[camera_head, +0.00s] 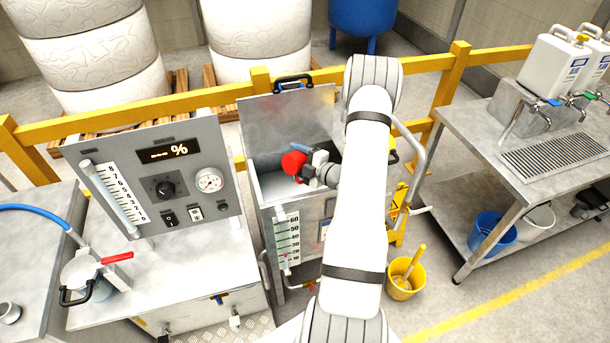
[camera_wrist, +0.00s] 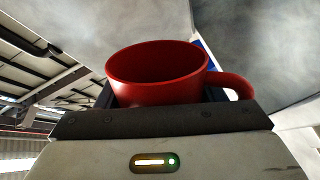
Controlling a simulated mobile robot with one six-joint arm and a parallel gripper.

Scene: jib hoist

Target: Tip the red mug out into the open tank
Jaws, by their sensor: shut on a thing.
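The red mug (camera_head: 293,163) is over the mouth of the open tank (camera_head: 300,238), left of my gripper (camera_head: 304,163) in the head view. My gripper is shut on the mug. In the wrist view the mug (camera_wrist: 158,78) sits between the jaws, with its rim and empty-looking dark red inside in sight and its handle at the right. I cannot tell whether any contents are left in it. The tank is a grey metal box with its lid (camera_head: 288,118) raised at the back and a level scale on its front. My arm hides the tank's right part.
A control panel (camera_head: 160,185) with a dial and gauge stands left of the tank. A yellow rail (camera_head: 205,97) runs behind. A yellow bucket (camera_head: 402,285) stands on the floor at right. A steel bench (camera_head: 490,150) with white canisters is further right. Floor between bucket and bench is clear.

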